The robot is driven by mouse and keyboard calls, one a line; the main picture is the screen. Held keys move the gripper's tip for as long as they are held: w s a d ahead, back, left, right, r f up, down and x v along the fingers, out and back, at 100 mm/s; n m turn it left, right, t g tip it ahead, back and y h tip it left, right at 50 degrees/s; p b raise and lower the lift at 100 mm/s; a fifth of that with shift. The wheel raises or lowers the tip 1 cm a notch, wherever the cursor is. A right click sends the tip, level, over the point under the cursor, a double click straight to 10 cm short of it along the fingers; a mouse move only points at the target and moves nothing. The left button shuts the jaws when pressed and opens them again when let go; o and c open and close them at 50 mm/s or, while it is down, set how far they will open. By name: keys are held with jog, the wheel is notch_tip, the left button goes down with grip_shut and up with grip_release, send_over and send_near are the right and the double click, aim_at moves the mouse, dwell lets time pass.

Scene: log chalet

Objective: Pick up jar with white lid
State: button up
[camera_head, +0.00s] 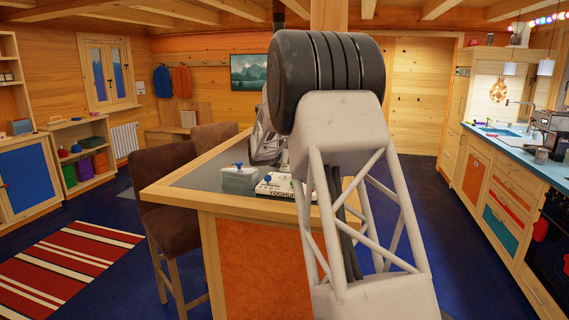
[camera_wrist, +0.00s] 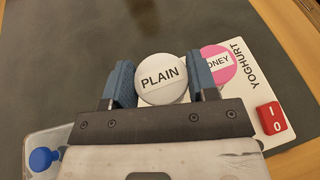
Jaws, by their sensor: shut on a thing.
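The jar with the white lid (camera_wrist: 162,90) shows from above in the wrist view, its lid marked "PLAIN". My gripper (camera_wrist: 160,72) has its two blue-padded fingers on either side of this jar and is shut on it. The jar's body is hidden under its lid. The jar is over or beside the white yoghurt maker (camera_wrist: 262,88); I cannot tell whether it is lifted. In the head view my arm hides the gripper and the jar, and part of the yoghurt maker (camera_head: 272,188) shows on the counter.
A pink-lidded jar (camera_wrist: 219,62) stands close to my right finger, partly covered. The yoghurt maker has a red switch (camera_wrist: 271,117). A clear container with a blue knob (camera_head: 238,177) stands to the left. The grey counter top (camera_wrist: 62,70) beyond is clear.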

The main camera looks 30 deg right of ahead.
jog(key=s+a, duration=0.3)
jog(key=s, duration=0.4)
jog(key=s+a+r, duration=0.1)
jog(key=s+a, duration=0.2)
jog(key=s, duration=0.4)
jog(key=shift+r, duration=0.15)
dwell(0.5)
jog(key=s+d+f, duration=0.1)
jog(key=s+d, duration=0.1)
jog(key=s, duration=0.9)
jog(key=s+d+f, duration=0.1)
jog(key=s+d, duration=0.1)
jog(key=s, duration=0.9)
jog(key=shift+d+f, duration=0.35)
jog(key=shift+w+d, duration=0.1)
jog(key=shift+w+d+f, duration=0.25)
jog(key=shift+w+d, duration=1.2)
jog(key=shift+w, duration=0.75)
jog(key=shift+w+d+f, duration=0.25)
jog(key=shift+w+d, duration=1.2)
jog(key=shift+w, duration=0.75)
jog(key=shift+w+d+f, duration=0.25)
jog(key=shift+w+d, duration=1.2)
jog(key=shift+w, duration=0.75)
jog(key=shift+f, duration=0.1)
